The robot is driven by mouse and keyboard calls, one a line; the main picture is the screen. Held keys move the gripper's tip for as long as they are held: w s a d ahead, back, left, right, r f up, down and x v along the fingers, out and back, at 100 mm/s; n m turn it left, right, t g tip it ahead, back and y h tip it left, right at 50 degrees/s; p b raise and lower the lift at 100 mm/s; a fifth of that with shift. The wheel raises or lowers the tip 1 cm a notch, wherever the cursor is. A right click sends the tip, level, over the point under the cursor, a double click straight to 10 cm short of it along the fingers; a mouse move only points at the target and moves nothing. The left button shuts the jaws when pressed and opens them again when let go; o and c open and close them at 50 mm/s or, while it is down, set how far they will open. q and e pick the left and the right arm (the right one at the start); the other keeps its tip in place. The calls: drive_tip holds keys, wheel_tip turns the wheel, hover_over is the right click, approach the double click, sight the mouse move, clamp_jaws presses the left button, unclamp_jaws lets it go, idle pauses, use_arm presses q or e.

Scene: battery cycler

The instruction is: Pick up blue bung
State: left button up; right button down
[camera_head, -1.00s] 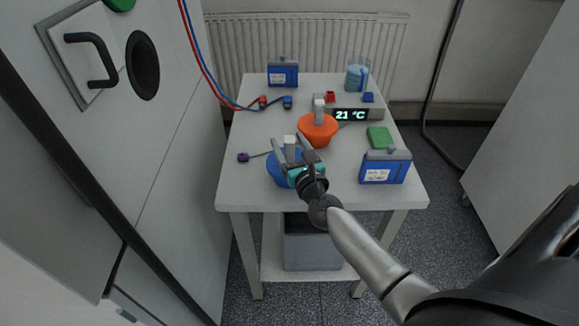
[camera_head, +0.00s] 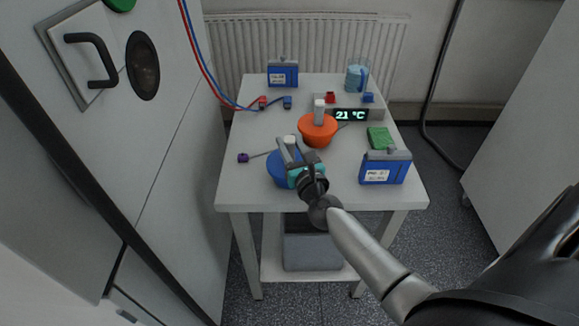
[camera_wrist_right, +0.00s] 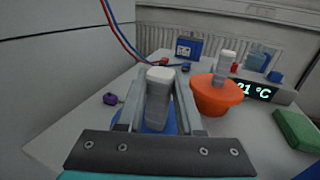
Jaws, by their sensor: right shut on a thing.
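The blue bung (camera_head: 279,170) is a round blue plug with a pale upright handle, near the front left of the table. My right gripper (camera_head: 290,145) is over it, with its fingers closed on the pale handle. In the right wrist view the handle (camera_wrist_right: 159,85) stands between the two fingers of my right gripper (camera_wrist_right: 158,92), and part of the blue body (camera_wrist_right: 155,128) shows below. The fingers and palm hide much of the bung. Whether it touches the tabletop cannot be told. My left gripper is not in view.
An orange bung (camera_head: 317,131) with a pale handle stands just behind and right. A blue battery (camera_head: 385,170) and green block (camera_head: 379,138) are at right. A display unit (camera_head: 350,114), another blue battery (camera_head: 283,74) and red and blue cable ends are behind. A purple piece (camera_head: 243,157) lies left.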

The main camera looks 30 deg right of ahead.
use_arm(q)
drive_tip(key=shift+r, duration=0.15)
use_arm(e)
drive_tip(key=shift+r, duration=0.25)
idle(0.6)
use_arm(q)
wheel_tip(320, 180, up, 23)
drive_tip(key=p, duration=2.3)
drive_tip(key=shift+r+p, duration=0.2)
drive_tip(key=shift+p, duration=0.1)
use_arm(e)
wheel_tip(320, 180, up, 25)
drive_tip(key=shift+f, duration=0.15)
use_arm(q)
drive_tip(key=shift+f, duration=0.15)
